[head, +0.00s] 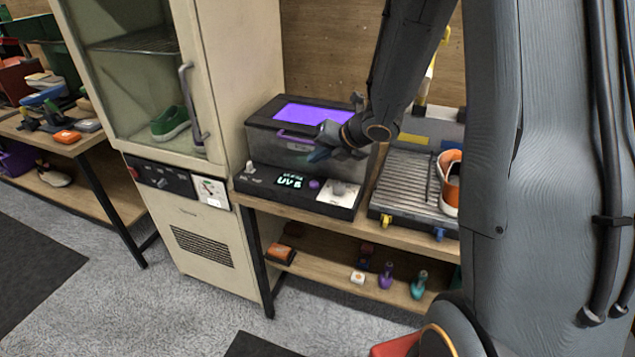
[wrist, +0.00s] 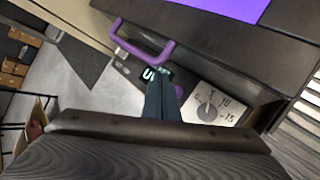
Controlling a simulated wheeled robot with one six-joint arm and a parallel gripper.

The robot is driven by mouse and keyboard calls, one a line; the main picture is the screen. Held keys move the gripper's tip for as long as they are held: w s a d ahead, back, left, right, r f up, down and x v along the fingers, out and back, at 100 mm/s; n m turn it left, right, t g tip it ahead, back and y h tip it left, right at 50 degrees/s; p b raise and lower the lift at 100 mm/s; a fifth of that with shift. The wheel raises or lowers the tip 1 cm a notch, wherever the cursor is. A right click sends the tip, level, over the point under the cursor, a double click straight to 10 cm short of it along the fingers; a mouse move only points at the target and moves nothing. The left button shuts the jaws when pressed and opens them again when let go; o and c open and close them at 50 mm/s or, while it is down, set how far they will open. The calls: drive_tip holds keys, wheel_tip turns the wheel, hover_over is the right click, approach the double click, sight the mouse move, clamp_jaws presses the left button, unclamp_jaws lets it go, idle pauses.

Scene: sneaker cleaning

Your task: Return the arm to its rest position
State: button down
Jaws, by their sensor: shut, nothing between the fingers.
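My gripper (head: 318,154) is in front of the dark UV box (head: 262,138) in the head view, beside its purple handle. In the wrist view my gripper (wrist: 163,82) shows its fingers together with nothing between them. The purple handle (wrist: 142,52) is just beyond the fingertips there, and I cannot tell whether they touch. The box lid is shut, and its window (head: 312,114) glows purple. The lit display (head: 290,181) reads UV. My arm reaches in from the right and hides part of the box's right side.
A cream cabinet (head: 248,60) with a glass door stands left of the box, a green shoe (head: 170,122) inside. Right of the box is a ribbed tray (head: 405,185) with an orange shoe (head: 451,180). Small bottles (head: 386,275) stand on the lower shelf. Grey floor is open in front.

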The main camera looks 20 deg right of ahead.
idle(0.3)
drive_tip(key=s+d+m+g+h+b, duration=0.1)
drive_tip(key=s+d+m+h, duration=0.3)
drive_tip(key=m, duration=0.6)
drive_tip(key=s+m+g+h, duration=0.1)
drive_tip(key=s+m, duration=0.5)
drive_tip(key=m, duration=0.4)
drive_tip(key=s+a+m+g, duration=0.2)
drive_tip(key=s+m, duration=0.4)
drive_tip(key=s, duration=0.1)
drive_tip(key=s+a+m+g+b, duration=0.1)
drive_tip(key=s+m+g, duration=0.1)
drive_tip(key=s+m, duration=0.5)
drive_tip(key=shift+a+f+g, duration=0.3)
drive_tip(key=shift+a+f, duration=0.05)
drive_tip(key=shift+a, duration=0.05)
